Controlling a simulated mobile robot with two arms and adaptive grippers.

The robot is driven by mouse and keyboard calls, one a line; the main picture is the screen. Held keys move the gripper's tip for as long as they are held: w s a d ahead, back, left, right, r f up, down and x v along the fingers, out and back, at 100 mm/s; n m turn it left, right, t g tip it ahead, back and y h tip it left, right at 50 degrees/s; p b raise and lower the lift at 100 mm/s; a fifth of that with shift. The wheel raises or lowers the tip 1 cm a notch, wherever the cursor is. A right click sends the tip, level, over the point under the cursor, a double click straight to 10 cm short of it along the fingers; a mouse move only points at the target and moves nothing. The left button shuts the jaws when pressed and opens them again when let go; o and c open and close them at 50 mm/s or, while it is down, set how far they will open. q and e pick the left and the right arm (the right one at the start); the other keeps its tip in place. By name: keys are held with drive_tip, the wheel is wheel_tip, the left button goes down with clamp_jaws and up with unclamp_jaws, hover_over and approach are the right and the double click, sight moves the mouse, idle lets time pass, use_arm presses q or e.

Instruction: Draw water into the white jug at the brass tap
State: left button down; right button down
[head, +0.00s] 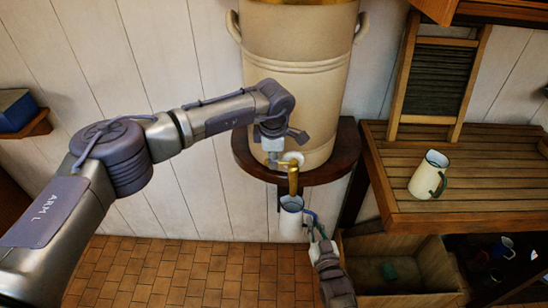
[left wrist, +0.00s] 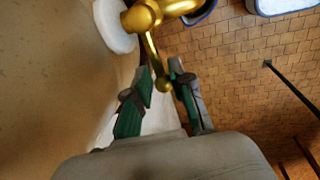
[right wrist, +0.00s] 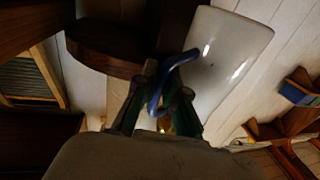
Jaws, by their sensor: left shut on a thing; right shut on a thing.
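The brass tap (head: 293,180) sticks out from the bottom of a large cream urn (head: 297,85). My left gripper (head: 272,158) is at the tap; in the left wrist view its fingers (left wrist: 160,90) are shut on the tap's brass lever (left wrist: 152,55). The white jug (head: 290,220) hangs in the air, roughly upright, with its mouth just below the tap's spout. My right gripper (head: 318,235) is shut on the jug's blue handle (right wrist: 172,75), and the jug's white side (right wrist: 228,60) fills much of the right wrist view. The jug's inside and any water are not clear.
The urn stands on a dark rounded shelf (head: 330,170). A cream jug with a green handle (head: 428,176) stands on the slatted wooden board (head: 470,208) at right, below a washboard (head: 438,80). An open wooden bin (head: 400,285) sits beneath. Tiled floor (head: 190,275) lies clear at left.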

use_arm(q)
drive_tip(key=shift+w+r, duration=0.1)
use_arm(e)
drive_tip(key=shift+r, duration=0.1)
use_arm(q)
drive_tip(key=c, duration=1.3)
unclamp_jaws()
drive_tip(key=shift+o, duration=0.5)
drive_tip(key=shift+a, duration=0.1)
use_arm(e)
drive_tip(key=shift+w, duration=0.1)
use_arm(q)
wheel_tip(320, 180, up, 12)
drive_tip(key=s, duration=0.2)
drive_tip(key=shift+s, duration=0.15)
drive_tip(key=shift+f, duration=0.2)
wheel_tip(320, 180, up, 12)
drive_tip(key=s, duration=0.2)
drive_tip(key=shift+s+f, duration=0.1)
drive_tip(key=shift+f, duration=0.05)
